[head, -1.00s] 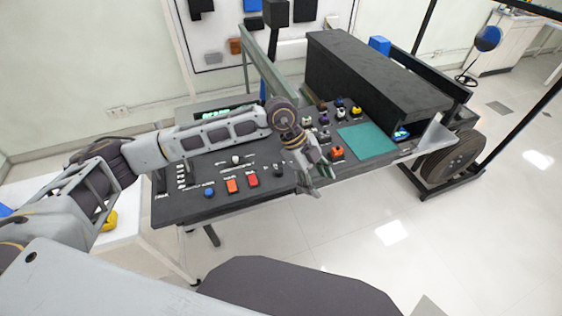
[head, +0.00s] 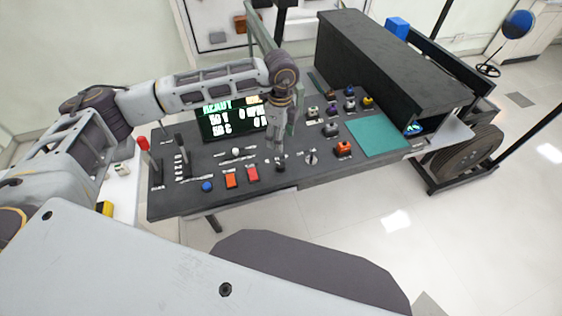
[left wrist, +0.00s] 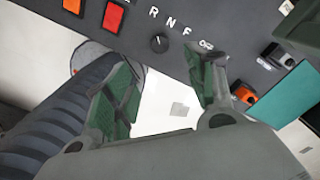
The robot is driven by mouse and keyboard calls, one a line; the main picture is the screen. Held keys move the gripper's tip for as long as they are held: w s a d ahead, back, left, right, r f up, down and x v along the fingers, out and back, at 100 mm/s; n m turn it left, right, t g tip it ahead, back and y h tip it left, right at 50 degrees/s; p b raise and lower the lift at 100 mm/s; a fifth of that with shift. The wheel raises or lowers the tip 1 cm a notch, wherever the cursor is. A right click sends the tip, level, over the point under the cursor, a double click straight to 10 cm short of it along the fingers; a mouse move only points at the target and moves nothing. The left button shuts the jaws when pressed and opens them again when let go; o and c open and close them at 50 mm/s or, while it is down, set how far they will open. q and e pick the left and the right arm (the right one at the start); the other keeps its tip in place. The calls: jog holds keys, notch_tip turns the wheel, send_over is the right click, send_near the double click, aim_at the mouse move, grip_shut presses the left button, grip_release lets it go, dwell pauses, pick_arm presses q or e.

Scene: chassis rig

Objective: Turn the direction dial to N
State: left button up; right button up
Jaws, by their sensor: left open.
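The direction dial is a small round black knob (left wrist: 159,43) on the dark panel, with white letters R, N and F beside it in the left wrist view. A small light mark shows on the knob, but I cannot tell which letter it points to. In the head view the dial (head: 281,166) sits just below my left gripper (head: 279,148). In the left wrist view the left gripper (left wrist: 165,68) is open, its green-padded fingers apart, with the dial beyond the gap between the fingertips. I see no contact. My right gripper is not in view.
Orange-red buttons (head: 231,181) and a blue button (head: 207,186) lie left of the dial. A silver switch (head: 311,158) and an orange control (head: 344,148) lie to its right, before a teal mat (head: 378,137). A lit display (head: 222,122) stands behind.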

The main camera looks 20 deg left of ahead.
aim_at(281, 164)
pick_arm(q)
jog(key=shift+f+p, duration=0.8)
jog(key=shift+f, duration=6.15)
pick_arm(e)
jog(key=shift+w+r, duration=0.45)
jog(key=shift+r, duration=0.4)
pick_arm(q)
jog(key=c, duration=1)
jog(key=shift+c, duration=0.2)
